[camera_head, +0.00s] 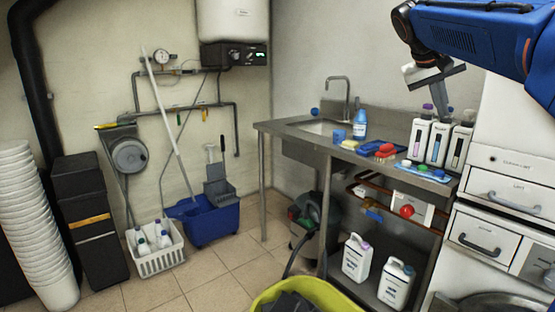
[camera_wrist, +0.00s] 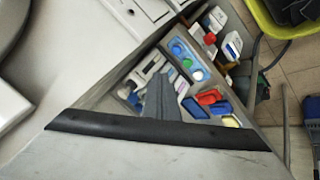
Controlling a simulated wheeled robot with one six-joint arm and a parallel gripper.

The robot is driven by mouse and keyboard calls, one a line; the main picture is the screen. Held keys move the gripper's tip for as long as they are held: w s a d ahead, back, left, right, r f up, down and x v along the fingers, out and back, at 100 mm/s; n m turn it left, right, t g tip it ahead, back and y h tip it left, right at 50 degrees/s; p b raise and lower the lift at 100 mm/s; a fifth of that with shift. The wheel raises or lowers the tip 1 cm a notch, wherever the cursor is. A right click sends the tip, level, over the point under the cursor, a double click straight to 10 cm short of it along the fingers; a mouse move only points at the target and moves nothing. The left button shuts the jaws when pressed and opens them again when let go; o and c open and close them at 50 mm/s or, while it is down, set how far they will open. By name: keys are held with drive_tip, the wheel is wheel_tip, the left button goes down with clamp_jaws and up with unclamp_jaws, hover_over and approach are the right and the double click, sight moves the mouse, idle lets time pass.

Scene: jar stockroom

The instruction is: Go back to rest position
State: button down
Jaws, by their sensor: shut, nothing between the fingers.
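My blue arm enters from the upper right in the head view. My gripper (camera_head: 441,108) points down over the right end of the steel sink counter (camera_head: 290,131). Its grey fingers are shut with nothing between them. In the head view it overlaps the white bottles (camera_head: 418,139) on the counter; I cannot tell the exact gap. In the wrist view the closed fingers (camera_wrist: 160,88) show as a grey wedge over the counter, hiding part of what stands there.
A blue spray bottle (camera_head: 360,125) and red and blue items stand on the counter. White drawers (camera_head: 503,192) are close on the right. White jugs (camera_head: 357,258) stand on the lower shelf. A yellow-green tub (camera_head: 322,291) is in front. Tiled floor (camera_head: 215,297) is free at the middle left.

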drive_tip(key=s+a+f+n+y, duration=0.1)
drive_tip(key=s+a+f, duration=0.3)
drive_tip(key=s+f, duration=0.6)
drive_tip(key=s+a+f+n+y, duration=0.1)
drive_tip(key=s+a+f+y, duration=0.2)
drive_tip(key=s+f, duration=0.8)
drive_tip(key=s+a+f+n+t+y, duration=0.1)
drive_tip(key=s+a+f+y, duration=0.1)
drive_tip(key=s+a+f, duration=0.5)
drive_tip(key=s+f, duration=0.4)
drive_tip(key=f, duration=0.4)
drive_tip(key=shift+s+f+y, duration=0.15)
drive_tip(key=shift+f+y, duration=0.2)
drive_tip(key=shift+y, duration=0.05)
